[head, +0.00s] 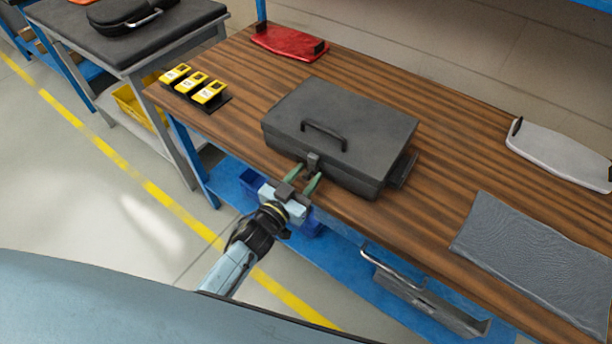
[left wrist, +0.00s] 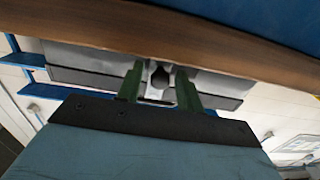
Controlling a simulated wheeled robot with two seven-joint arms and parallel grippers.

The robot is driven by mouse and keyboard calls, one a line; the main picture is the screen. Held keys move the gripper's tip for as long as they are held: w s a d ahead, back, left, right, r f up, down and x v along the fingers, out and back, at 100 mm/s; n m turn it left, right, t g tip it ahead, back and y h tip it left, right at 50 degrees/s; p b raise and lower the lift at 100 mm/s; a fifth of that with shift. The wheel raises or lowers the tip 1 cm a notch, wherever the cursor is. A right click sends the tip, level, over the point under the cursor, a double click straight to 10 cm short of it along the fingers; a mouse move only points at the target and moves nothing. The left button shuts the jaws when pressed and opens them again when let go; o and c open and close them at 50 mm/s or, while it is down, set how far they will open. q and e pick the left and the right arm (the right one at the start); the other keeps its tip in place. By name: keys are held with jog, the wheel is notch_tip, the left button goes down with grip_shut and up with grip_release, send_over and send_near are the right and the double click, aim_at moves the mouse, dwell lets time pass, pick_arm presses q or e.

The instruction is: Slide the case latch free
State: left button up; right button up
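A dark grey case (head: 340,125) lies closed on the wooden workbench, with a black carry handle (head: 324,133) on its lid. Its small dark latch (head: 314,161) is on the front side near the bench edge. My left gripper (head: 302,182) reaches in from the front, its green fingers pointing at the latch. In the left wrist view the two fingers (left wrist: 160,85) are apart, and the latch (left wrist: 160,74) shows in the gap between them. I see no clear contact with either finger. My right gripper is out of view.
Yellow-topped devices (head: 195,86) stand at the bench's left end. A red panel (head: 289,42) lies at the back, a white panel (head: 560,155) at the right. A grey mat (head: 535,250) lies front right. A metal handle (head: 400,272) sits below the bench edge.

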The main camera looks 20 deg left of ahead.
pick_arm(q)
jog(key=shift+w, duration=0.2)
grip_shut()
